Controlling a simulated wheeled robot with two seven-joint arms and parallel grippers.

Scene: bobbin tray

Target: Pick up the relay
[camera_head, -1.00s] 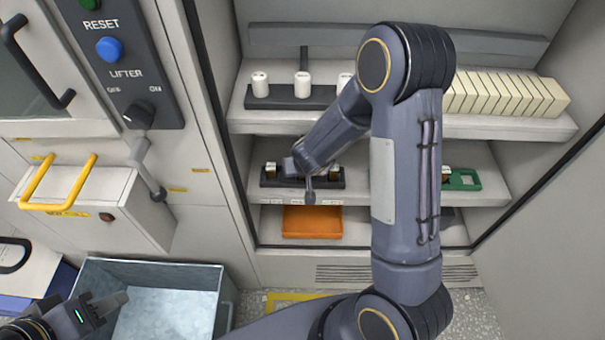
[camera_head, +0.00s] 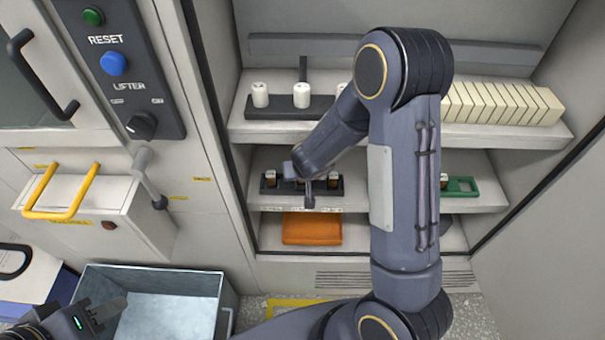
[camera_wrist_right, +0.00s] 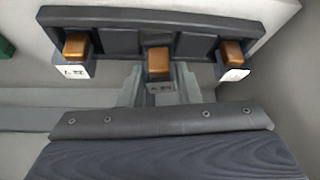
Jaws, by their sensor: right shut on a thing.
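Small copper-brown relays with white labels sit in a dark rack (camera_head: 325,191) on the middle shelf. In the right wrist view one relay (camera_wrist_right: 75,46) is at the rack's left and another (camera_wrist_right: 232,54) at its right. The middle relay (camera_wrist_right: 158,62) is between the fingers of my right gripper (camera_wrist_right: 159,88), which is shut on it. I cannot tell whether it is clear of its slot. In the head view the right arm and wrist partly cover the rack. My left gripper (camera_head: 107,310) is low at the left, over the grey bin's edge; its finger gap is unclear.
The shelf above holds white cylinders (camera_head: 301,95) and a row of cream blocks (camera_head: 505,102). A green holder (camera_head: 461,187) is at the right of the middle shelf, an orange tray (camera_head: 312,229) below. A grey bin (camera_head: 228,290) stands lower left.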

